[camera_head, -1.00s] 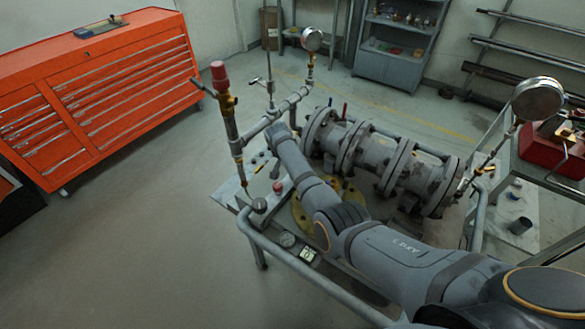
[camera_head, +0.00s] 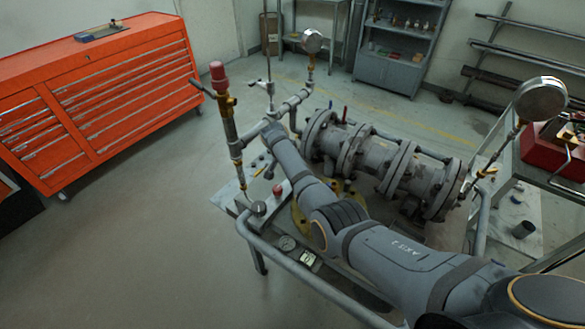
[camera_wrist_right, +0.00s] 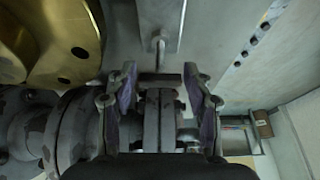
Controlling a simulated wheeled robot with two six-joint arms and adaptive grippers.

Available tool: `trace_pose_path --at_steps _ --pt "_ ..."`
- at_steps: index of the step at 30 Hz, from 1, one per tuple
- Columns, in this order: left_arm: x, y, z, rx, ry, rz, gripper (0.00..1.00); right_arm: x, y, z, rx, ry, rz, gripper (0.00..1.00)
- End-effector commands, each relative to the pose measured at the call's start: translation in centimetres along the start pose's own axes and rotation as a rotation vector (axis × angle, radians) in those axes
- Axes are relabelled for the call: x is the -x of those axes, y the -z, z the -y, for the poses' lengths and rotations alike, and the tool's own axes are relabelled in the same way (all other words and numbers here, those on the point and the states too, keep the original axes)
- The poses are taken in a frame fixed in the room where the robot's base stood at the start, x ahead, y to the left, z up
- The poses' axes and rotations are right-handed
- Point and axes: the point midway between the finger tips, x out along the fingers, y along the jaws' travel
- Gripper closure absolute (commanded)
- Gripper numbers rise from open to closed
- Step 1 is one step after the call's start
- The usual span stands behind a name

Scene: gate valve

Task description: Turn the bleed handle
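My right arm reaches from the lower right to the pipework in the head view. Its gripper end (camera_head: 272,132) is by the thin pipes left of the flanged valve body (camera_head: 375,160); the fingers are too small to tell there. In the right wrist view my right gripper (camera_wrist_right: 160,95) has its two fingers spread, one each side of a grey upright metal fitting (camera_wrist_right: 160,120) with a short crossbar on top. Gaps show between fingers and fitting. I cannot tell for sure which part is the bleed handle. My left gripper is not in view.
A red-capped upright pipe (camera_head: 218,75) stands left of my wrist. Gauges stand at the back (camera_head: 312,41) and right (camera_head: 541,99). Brass flanges (camera_wrist_right: 65,40) lie beside the gripper. A grey bench rail (camera_head: 310,275) runs in front. The floor at left is clear.

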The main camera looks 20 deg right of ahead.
Motion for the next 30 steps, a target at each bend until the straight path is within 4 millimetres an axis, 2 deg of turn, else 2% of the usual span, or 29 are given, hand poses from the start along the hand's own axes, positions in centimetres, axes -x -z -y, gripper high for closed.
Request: trace_pose_path --at_steps 10,13,17,24,30 --pt "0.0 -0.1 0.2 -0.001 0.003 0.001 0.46 0.1 0.0 0.0 0.001 0.001 -0.001 0.36" --pt "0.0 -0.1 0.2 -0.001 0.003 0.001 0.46 0.7 0.0 0.1 0.001 0.003 -0.002 0.36" --pt "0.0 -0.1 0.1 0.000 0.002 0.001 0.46 3.1 0.0 0.1 -0.001 0.005 -0.002 0.36" --pt "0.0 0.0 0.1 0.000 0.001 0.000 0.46 8.9 -0.1 0.1 0.000 0.004 0.000 0.36" --pt "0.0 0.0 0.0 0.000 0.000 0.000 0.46 11.6 0.0 0.1 0.001 0.002 0.000 0.36"
